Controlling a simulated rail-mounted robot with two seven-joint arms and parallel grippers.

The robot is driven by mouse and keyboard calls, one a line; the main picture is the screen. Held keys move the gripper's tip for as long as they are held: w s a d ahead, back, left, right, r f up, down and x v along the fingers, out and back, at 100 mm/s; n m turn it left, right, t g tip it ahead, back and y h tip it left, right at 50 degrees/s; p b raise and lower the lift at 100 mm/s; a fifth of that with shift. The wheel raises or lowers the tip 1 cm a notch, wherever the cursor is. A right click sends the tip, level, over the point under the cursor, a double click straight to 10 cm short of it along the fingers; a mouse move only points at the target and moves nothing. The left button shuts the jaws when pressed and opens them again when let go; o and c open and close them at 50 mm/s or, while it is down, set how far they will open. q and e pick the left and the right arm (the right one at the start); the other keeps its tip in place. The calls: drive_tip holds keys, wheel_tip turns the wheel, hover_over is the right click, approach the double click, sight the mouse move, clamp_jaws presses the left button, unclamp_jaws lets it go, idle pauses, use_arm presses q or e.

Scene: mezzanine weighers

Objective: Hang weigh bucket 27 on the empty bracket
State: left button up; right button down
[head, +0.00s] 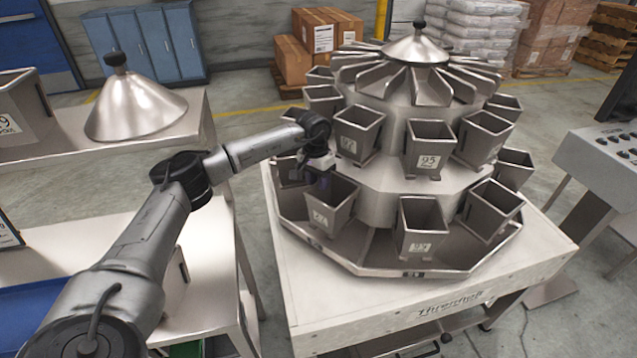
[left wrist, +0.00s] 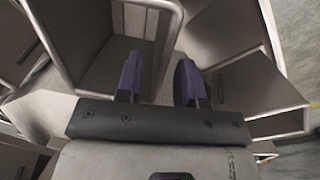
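Several open-topped metal buckets hang in two tiers around the round weigher. One upper-tier bucket (head: 359,133) has a small label that seems to read 27, though the digits are blurred. My left gripper (head: 323,181) points down just below and left of it, close to the rim of a lower-tier bucket (head: 331,207) with an unclear number. In the left wrist view its two purple-padded fingers (left wrist: 159,80) stand apart among bucket walls, with no object clearly held between them. I cannot make out an empty bracket. My right gripper is not in view.
The upper tier also holds bucket 95 (head: 427,147), and another lower bucket (head: 422,226) hangs at the front. The weigher stands on a pale table (head: 455,300). A metal cone (head: 135,105) and a large numbered bucket (head: 22,108) rest on the left bench. A control console (head: 607,155) is right.

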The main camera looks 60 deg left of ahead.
use_arm(q)
drive_tip(key=r, duration=0.3)
drive_tip(key=r+p, duration=0.1)
drive_tip(key=shift+s+a+r, duration=0.1)
drive_tip(key=shift+a+r, duration=0.1)
drive_tip(key=shift+a, duration=0.05)
idle(1.9)
idle(0.5)
